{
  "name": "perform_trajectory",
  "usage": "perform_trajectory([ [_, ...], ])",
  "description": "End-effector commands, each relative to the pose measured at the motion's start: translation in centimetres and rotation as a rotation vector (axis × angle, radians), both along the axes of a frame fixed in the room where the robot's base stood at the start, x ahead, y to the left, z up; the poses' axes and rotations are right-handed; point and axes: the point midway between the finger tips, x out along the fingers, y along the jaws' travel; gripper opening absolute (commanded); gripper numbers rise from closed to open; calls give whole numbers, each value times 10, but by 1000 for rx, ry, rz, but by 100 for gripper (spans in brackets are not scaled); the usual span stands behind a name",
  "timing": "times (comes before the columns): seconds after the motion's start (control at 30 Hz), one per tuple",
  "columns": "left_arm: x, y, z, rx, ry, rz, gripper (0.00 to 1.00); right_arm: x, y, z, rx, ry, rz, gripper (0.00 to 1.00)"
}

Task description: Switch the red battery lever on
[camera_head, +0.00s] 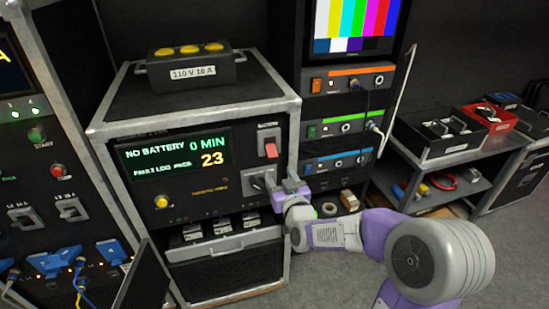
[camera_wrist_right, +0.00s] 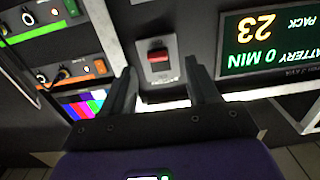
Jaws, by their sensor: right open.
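The red battery lever (camera_head: 271,150) is on a light plate under the word BATTERY, on the front panel of the metal-edged case. In the right wrist view the red lever (camera_wrist_right: 158,55) appears upside down, ahead of and between my fingers. My right gripper (camera_head: 283,188) is open, with nothing between its jaws, just below the lever. In the right wrist view its two fingers (camera_wrist_right: 160,72) stand apart; I cannot tell how far they are from the panel. The green display (camera_head: 173,159) reads NO BATTERY, 0 MIN and 23. My left gripper is not in view.
A grey fitting (camera_head: 260,183) sits below the lever, partly behind my gripper. A yellow button (camera_head: 161,202) is at the panel's lower left. A rack with orange, green and blue strips (camera_head: 340,130) stands close on the right. A box with yellow buttons (camera_head: 196,68) sits on top.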

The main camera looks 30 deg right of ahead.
Motion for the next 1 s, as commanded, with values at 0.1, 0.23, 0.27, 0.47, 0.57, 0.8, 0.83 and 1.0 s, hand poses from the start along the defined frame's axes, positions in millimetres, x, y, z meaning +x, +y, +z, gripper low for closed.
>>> perform_trajectory([
  [0.1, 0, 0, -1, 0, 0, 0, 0, 1, -6, 14, -13, -36, -13, 60],
  [0.23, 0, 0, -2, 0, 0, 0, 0, 16, -10, 14, -14, -38, -14, 60],
  [0.27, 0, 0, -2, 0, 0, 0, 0, 21, -11, 14, -14, -37, -13, 60],
  [0.47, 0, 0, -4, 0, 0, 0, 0, 50, -18, 13, -14, -36, -13, 60],
  [0.57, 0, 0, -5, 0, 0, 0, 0, 61, -21, 13, -14, -36, -13, 60],
  [0.8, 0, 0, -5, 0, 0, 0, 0, 71, -23, 14, -12, -35, -12, 60],
  [0.83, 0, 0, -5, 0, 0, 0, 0, 71, -23, 14, -12, -35, -12, 60],
  [1.0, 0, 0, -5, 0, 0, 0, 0, 70, -23, 14, -12, -35, -12, 60],
])
